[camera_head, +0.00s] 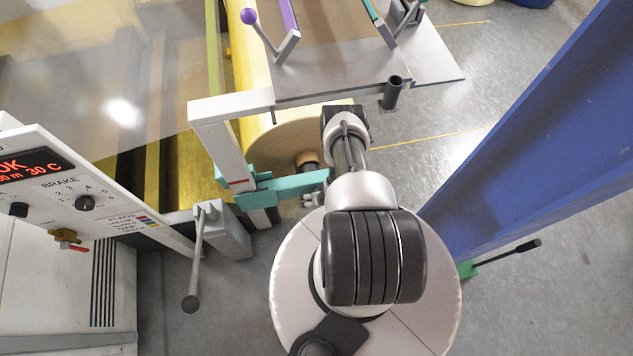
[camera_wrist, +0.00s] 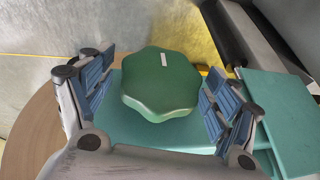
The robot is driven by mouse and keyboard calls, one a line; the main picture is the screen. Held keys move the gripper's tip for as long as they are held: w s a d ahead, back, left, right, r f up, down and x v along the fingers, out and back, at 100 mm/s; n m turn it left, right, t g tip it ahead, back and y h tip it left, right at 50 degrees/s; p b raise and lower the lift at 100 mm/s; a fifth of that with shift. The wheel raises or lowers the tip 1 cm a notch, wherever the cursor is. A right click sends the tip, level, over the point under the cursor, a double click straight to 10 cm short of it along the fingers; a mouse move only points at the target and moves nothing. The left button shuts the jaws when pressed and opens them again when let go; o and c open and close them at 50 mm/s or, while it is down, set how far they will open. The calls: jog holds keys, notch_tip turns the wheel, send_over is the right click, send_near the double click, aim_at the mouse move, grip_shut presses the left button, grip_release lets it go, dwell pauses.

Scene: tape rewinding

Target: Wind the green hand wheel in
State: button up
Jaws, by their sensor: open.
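The green hand wheel (camera_wrist: 161,86) shows in the wrist view, a lobed knob with a small white mark near its top edge. It stands in front of a teal block (camera_wrist: 280,105). My gripper (camera_wrist: 160,100) is open, with one blue-padded finger on each side of the wheel. Gaps show between the pads and the wheel's rim, so it is not gripped. In the head view my arm hides the wheel and my fingers. A teal bracket (camera_head: 290,188) shows there just left of my wrist.
A control panel (camera_head: 75,185) with a red display stands at the left. A lever with a dark knob (camera_head: 190,303) hangs beside it. A yellow roll (camera_head: 255,80) lies behind the grey frame (camera_head: 215,125). A blue beam (camera_head: 540,120) rises at the right.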

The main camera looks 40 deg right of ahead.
jog(key=shift+w+f, duration=0.15)
jog(key=shift+f, duration=0.1)
jog(key=shift+c, duration=0.3)
jog(key=c, duration=1)
